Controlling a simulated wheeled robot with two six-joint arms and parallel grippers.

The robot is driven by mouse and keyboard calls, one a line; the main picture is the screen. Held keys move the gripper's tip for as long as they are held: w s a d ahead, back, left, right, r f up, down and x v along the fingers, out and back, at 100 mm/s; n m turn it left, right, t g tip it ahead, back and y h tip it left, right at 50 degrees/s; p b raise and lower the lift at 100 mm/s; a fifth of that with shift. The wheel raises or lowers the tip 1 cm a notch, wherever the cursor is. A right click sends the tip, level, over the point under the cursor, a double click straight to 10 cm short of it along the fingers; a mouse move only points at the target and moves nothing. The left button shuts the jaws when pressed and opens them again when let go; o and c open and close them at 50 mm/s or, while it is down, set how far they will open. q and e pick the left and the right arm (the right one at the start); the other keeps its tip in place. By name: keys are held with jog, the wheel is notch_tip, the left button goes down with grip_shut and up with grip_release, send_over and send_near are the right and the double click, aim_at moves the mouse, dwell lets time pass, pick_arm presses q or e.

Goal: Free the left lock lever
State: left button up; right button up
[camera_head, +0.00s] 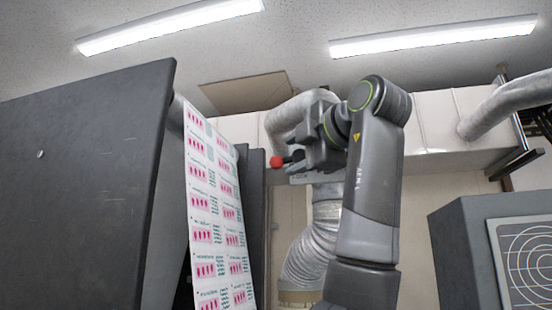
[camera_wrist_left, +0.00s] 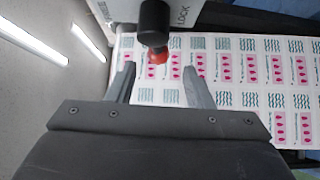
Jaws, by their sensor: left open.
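The left lock lever shows in the left wrist view as a black cylinder (camera_wrist_left: 155,22) with a red knob (camera_wrist_left: 158,57) at its end. It stands beside a pale plate marked LOCK (camera_wrist_left: 183,14). In the head view only its red knob (camera_head: 277,161) shows clearly, right of the printed web. My left gripper (camera_head: 292,158) is open, with its fingertips close to the knob. In the left wrist view the knob appears just beyond and between the two open fingertips (camera_wrist_left: 160,80). I cannot tell whether they touch it. My right gripper is not in view.
The printed web (camera_head: 213,205) hangs between a large dark panel (camera_head: 75,190) at the left and a narrower dark panel (camera_head: 256,220). A flexible duct (camera_head: 312,250) stands behind my arm. A grey cabinet (camera_head: 465,250) is at the right.

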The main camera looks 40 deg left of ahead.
aim_at(280, 160)
pick_arm(q)
jog(key=p+x, duration=0.2)
jog(key=x, duration=0.4)
jog(key=shift+r, duration=0.1)
jog(key=shift+a, duration=0.35)
jog(key=shift+w+a, duration=0.15)
jog(key=shift+a, duration=0.2)
jog(key=shift+w, duration=0.1)
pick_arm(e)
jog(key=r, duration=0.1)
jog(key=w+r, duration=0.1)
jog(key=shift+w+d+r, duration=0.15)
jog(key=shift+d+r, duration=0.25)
pick_arm(q)
jog(key=shift+d, duration=0.1)
jog(key=shift+c, duration=0.5)
jog(key=c, duration=0.8)
